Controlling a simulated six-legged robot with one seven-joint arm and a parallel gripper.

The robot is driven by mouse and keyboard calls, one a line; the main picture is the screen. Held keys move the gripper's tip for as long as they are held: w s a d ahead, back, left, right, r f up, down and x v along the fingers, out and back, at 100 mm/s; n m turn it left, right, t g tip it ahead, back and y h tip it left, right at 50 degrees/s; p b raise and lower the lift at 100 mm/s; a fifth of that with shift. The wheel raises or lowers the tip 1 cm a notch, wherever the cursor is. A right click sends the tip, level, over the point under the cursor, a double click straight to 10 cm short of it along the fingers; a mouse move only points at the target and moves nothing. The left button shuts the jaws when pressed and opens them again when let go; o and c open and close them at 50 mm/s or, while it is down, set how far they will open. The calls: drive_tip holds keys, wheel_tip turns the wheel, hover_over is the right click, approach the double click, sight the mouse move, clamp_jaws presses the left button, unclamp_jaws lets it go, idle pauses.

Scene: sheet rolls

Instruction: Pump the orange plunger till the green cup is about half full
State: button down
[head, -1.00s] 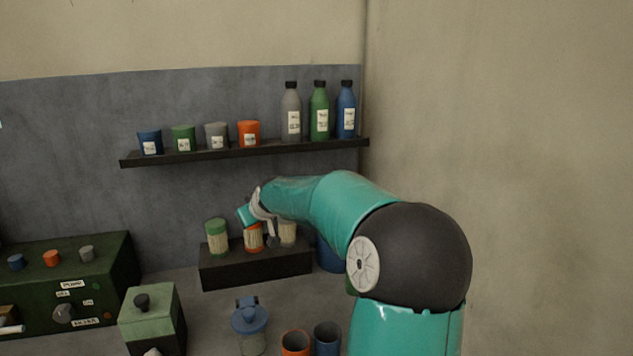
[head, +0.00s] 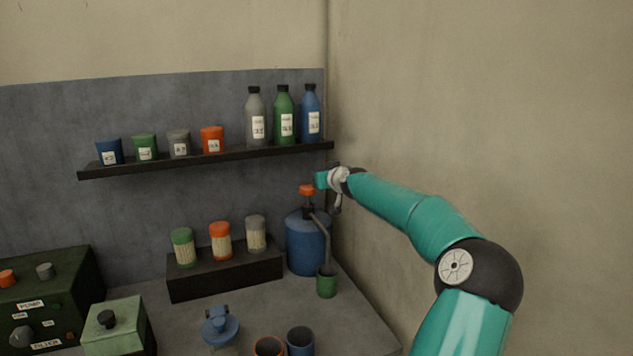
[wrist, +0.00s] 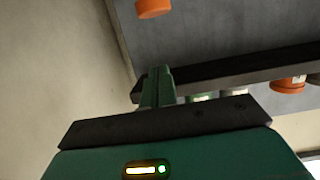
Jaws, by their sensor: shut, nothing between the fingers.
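The orange plunger (head: 307,190) sits on top of the blue drum (head: 306,243), which has a grey spout bending down at its right. The green cup (head: 327,283) stands under the spout's end; its fill level cannot be made out. My gripper (head: 320,181) is just right of and slightly above the plunger, with a small gap showing. In the wrist view my fingers (wrist: 157,86) are shut together with nothing between them, and the orange plunger top (wrist: 153,8) is at the upper edge, apart from them.
A wall shelf (head: 210,161) with cups and bottles is above left, close to my gripper. A black rack (head: 225,274) with jars stands left of the drum. The beige wall (head: 480,130) is at right. Open cups (head: 301,341) and a blue-lidded jar (head: 220,326) stand in front.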

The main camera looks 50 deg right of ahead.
hover_over(311, 190)
wheel_tip(311, 190, down, 3)
drive_tip(key=shift+d+r, duration=0.1)
drive_tip(key=shift+r, duration=0.05)
wheel_tip(311, 190, down, 4)
drive_tip(key=shift+s+r, duration=0.1)
drive_tip(key=shift+r, duration=0.05)
idle(0.4)
drive_tip(key=shift+f, duration=2.45)
drive_tip(key=shift+r, duration=0.1)
wheel_tip(311, 190, up, 4)
drive_tip(key=shift+r, duration=0.15)
drive_tip(key=v, duration=1)
